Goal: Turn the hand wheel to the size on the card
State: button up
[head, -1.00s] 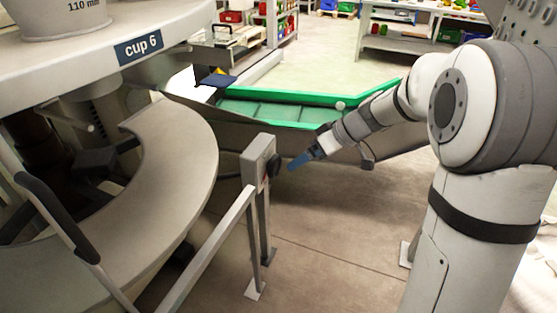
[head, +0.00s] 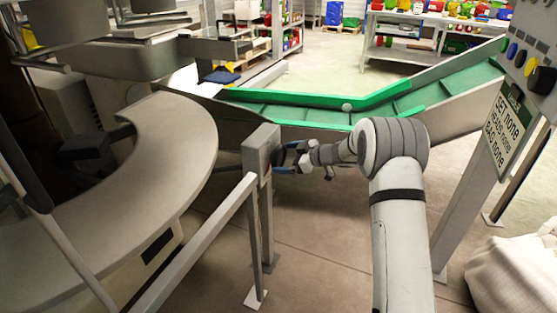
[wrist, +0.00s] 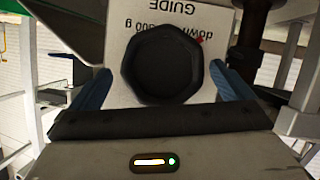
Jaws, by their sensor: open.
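The hand wheel (wrist: 165,65) is a black eight-sided knob on the white face of a guide box, seen close up in the wrist view. The face has upside-down printing, "GUIDE" and "down" with a partly covered weight, and a small red mark at the knob's upper right edge. My gripper (wrist: 162,72) is open, with one blue finger on each side of the knob. I cannot tell whether the fingers touch it. In the head view my gripper (head: 290,157) is at the right side of the grey guide box (head: 260,150) on its post; the wheel is hidden there.
A sign (head: 502,127) on the right panel reads SET none, HEADS none, BAG none. A green conveyor (head: 310,107) runs behind the box. A grey rail (head: 200,250) and curved grey guard (head: 185,150) stand left. A white sack (head: 510,275) lies lower right.

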jog(key=shift+x, duration=1.1)
